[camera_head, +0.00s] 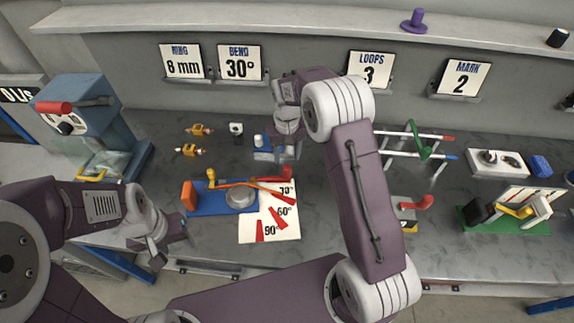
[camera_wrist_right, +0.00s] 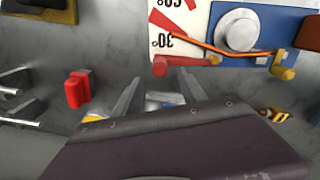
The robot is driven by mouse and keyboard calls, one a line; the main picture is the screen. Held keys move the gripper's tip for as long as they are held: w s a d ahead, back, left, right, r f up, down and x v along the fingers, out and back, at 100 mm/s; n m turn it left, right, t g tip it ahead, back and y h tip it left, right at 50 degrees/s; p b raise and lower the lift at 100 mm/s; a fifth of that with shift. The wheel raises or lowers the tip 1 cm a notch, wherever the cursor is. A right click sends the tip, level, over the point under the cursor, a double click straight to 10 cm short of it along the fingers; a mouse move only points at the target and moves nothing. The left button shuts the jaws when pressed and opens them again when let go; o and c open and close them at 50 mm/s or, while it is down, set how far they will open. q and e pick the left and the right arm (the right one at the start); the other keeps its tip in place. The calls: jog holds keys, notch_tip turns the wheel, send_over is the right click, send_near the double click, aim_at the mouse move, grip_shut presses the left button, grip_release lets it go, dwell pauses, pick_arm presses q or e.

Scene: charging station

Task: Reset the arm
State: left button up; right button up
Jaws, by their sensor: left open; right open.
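My right arm rises from the bottom middle of the head view and bends over the bench. Its gripper (camera_head: 286,150) points down beside a small blue fixture (camera_head: 262,154). In the right wrist view the two fingers of this gripper (camera_wrist_right: 158,92) stand apart, with a blue and grey piece (camera_wrist_right: 160,101) visible between them and nothing clearly held. My left arm comes in from the left. Its gripper (camera_head: 170,248) hangs low over the front edge of the bench, left of the blue bending jig (camera_head: 210,211), open and empty.
The bending jig carries an orange wire (camera_head: 235,183) and a white angle card (camera_head: 250,233). A blue press (camera_head: 80,105) stands left. A rack of rods (camera_head: 420,150), a red-handled tool (camera_head: 412,208) and a green fixture (camera_head: 480,222) stand right. Signs (camera_head: 240,63) hang behind.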

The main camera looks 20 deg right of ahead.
jog(key=shift+r, duration=0.8)
jog(key=shift+w+r, duration=0.1)
jog(key=shift+r, duration=0.1)
jog(key=s+d+r+t, duration=0.1)
jog(key=s+r, duration=0.5)
jog(key=s, duration=0.3)
jog(key=s+f, duration=0.2)
jog(key=s, duration=0.4)
jog(key=s+f, duration=0.3)
jog(key=s, duration=0.3)
jog(key=shift+s+d+f+m, duration=0.15)
jog(key=shift+d+f+m, duration=0.1)
jog(key=shift+m, duration=0.05)
